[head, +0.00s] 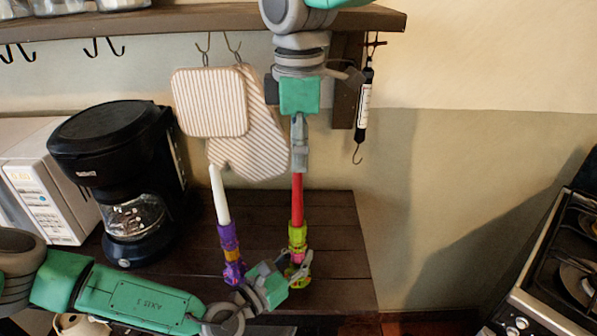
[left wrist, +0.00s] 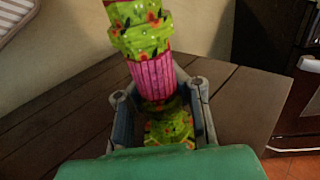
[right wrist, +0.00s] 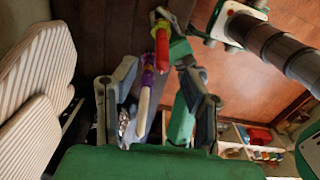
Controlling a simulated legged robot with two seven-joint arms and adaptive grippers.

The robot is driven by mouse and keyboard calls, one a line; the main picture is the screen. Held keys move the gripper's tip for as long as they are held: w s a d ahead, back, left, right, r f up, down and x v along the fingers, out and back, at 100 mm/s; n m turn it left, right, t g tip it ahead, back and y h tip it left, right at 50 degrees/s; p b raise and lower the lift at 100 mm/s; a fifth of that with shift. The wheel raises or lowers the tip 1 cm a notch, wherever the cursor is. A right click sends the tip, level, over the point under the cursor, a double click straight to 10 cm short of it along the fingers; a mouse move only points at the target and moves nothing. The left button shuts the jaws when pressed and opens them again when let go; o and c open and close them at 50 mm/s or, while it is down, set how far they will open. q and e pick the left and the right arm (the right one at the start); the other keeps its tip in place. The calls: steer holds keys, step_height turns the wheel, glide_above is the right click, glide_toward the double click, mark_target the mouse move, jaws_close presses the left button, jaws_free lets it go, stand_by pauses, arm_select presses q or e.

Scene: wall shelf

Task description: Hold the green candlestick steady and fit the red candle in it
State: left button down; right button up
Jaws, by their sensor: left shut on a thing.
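The green candlestick (head: 297,238), with a pink band, stands upright near the table's front right. My left gripper (head: 282,278) is shut around its lower part, below the pink band (left wrist: 152,77) in the left wrist view. The red candle (head: 297,197) stands upright with its lower end in the candlestick's top. It also shows beyond my fingers in the right wrist view (right wrist: 162,48). My right gripper (head: 299,168) points down just above the candle's upper end. Its fingers are apart in the right wrist view (right wrist: 158,85), with nothing clearly between them.
A white candle (head: 220,195) in a purple candlestick (head: 230,250) stands close on the left. A black coffee maker (head: 118,175) is farther left. Oven mitts (head: 245,130) hang behind under the shelf (head: 190,20). The wooden table (head: 345,240) is bare on the right.

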step_height(320, 180, up, 6)
steer(key=shift+a+r, duration=0.1)
steer(key=shift+r, duration=0.1)
stand_by(0.3)
arm_select(q)
steer(key=c, duration=1.6)
jaws_free()
